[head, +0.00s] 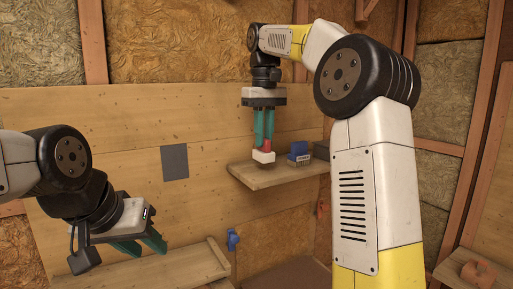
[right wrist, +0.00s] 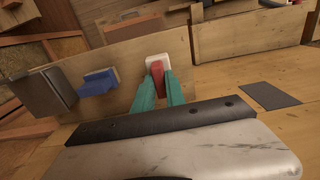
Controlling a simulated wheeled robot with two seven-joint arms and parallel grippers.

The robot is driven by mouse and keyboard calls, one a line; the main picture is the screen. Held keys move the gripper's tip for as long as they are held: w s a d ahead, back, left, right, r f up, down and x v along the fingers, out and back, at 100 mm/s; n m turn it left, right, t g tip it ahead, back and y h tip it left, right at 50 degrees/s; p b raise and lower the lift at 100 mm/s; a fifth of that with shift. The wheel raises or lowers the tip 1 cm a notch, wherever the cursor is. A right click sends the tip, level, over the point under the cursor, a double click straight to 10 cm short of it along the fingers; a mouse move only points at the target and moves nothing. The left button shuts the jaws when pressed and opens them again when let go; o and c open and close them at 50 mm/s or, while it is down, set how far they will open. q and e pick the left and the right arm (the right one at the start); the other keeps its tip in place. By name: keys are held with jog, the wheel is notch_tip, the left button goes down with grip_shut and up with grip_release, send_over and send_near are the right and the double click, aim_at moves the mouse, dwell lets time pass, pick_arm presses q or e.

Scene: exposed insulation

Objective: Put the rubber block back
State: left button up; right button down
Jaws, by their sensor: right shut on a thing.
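My right gripper (head: 263,143) points down over the wooden wall shelf (head: 262,179), near its left end. Its teal fingers are shut on a small red piece (right wrist: 158,74). A white block (head: 263,157) sits directly below the red piece, and it also shows past the fingertips in the right wrist view (right wrist: 158,59). I cannot tell for sure which piece is the rubber block, or whether the white block touches the shelf. My left gripper (head: 148,246) is open and empty at the lower left, above a lower wooden ledge.
A blue object (head: 299,150) and a dark box (head: 321,150) stand on the shelf's right part, beside the right gripper. A grey square plate (head: 174,162) is on the wooden wall. A blue fitting (head: 233,240) is below the shelf. The lower ledge (head: 165,269) looks bare.

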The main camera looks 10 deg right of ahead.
aim_at(264, 149)
jog(key=shift+s+f, duration=0.1)
jog(key=shift+f, duration=1.45)
jog(key=c, duration=1.4)
grip_release()
